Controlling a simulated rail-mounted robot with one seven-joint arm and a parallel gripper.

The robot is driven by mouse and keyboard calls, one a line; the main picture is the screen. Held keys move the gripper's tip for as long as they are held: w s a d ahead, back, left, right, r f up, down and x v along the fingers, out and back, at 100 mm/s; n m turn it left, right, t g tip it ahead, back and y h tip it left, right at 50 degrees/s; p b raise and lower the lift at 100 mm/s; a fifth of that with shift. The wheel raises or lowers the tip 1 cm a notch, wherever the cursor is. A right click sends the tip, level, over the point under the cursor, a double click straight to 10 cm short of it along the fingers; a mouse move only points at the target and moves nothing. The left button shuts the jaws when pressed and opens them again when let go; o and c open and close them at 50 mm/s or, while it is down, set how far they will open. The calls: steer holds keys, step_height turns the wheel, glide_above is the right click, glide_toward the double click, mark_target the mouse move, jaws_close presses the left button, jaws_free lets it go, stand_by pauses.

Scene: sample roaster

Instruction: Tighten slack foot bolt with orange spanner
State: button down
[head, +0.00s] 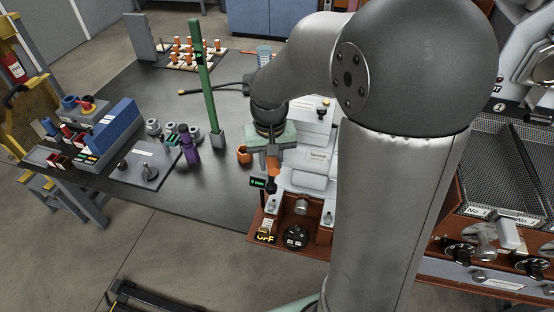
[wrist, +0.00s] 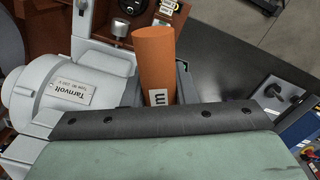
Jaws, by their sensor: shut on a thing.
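My gripper (head: 272,165) hangs beside the machine's grey motor, shut on an orange piece. In the wrist view this piece is a thick orange handle (wrist: 154,58) with a white label, which I take for the orange spanner; its head is not clearly visible. A dark finger (wrist: 186,82) shows at the handle's right side. The machine's red-brown base (head: 260,224) lies below and to the right of my gripper. Small bolt-like fittings (head: 273,202) stand on the base. I cannot tell which is the slack foot bolt, or whether the spanner touches one.
The grey motor (wrist: 62,87) is close on the handle's left in the wrist view. A green post (head: 207,90) stands on the black table (head: 215,185). An orange hexagonal piece (head: 244,154) and a purple bottle-like object (head: 188,147) stand nearby. The table's front is clear.

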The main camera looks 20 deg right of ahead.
mark_target(271, 180)
steer(key=shift+f+b, duration=1.9)
steer(key=shift+f, duration=0.65)
steer(key=shift+f+b, duration=1.2)
steer(key=shift+f, duration=0.25)
steer(key=m, duration=0.3)
steer(key=shift+m, duration=0.4)
